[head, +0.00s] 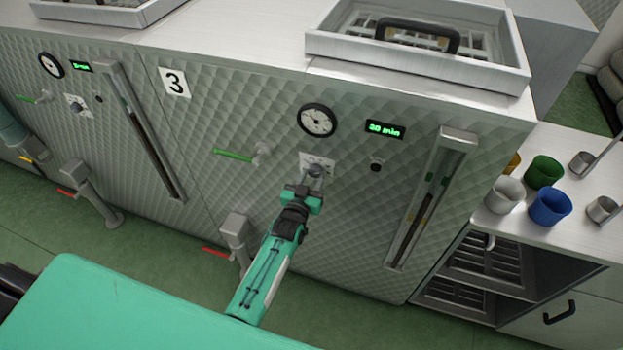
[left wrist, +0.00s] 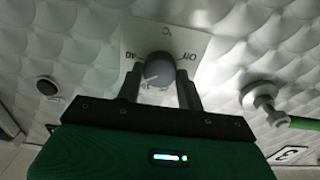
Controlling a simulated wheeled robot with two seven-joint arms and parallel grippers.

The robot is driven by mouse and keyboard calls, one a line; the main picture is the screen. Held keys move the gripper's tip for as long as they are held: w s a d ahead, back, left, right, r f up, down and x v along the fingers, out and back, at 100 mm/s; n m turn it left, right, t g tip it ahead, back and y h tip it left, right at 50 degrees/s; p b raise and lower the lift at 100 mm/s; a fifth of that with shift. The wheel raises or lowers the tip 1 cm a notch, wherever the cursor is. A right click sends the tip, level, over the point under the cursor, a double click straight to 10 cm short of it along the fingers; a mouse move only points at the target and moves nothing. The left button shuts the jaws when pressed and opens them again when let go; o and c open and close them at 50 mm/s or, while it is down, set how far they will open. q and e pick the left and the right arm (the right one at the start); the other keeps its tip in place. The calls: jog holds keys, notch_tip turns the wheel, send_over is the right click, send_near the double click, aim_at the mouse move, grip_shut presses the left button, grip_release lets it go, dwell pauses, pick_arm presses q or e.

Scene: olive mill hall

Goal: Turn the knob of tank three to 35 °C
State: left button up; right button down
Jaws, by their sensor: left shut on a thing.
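Tank three has a quilted metal front with a white "3" sign (head: 173,82). Its grey knob (head: 316,171) sits on a white scale plate (head: 305,160) below a round dial gauge (head: 317,121). My left gripper (head: 309,183) is at the knob, its fingers on either side. In the left wrist view the knob (left wrist: 158,72) is between the two fingers (left wrist: 160,92), with a pale pointer mark on it. The scale plate (left wrist: 185,45) shows partly and upside down; its numbers are too small to read surely. My right gripper is not in view.
A green display (head: 385,129) reads "20 min" or "30 min", with a black button (head: 377,165) below. A green-handled valve (head: 236,154) is left of the knob. A sight tube (head: 432,200) is to the right. Cups (head: 549,206) stand on the right counter (head: 590,238).

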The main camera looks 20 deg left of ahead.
pick_arm(q)
jog(key=shift+f+m, duration=0.15)
jog(key=shift+m, duration=0.25)
jog(key=o, duration=1)
jog(key=shift+s, duration=0.1)
jog(key=shift+s+a+b, duration=0.2)
jog(key=shift+s+b, duration=1.9)
jog(key=shift+s, duration=4.75)
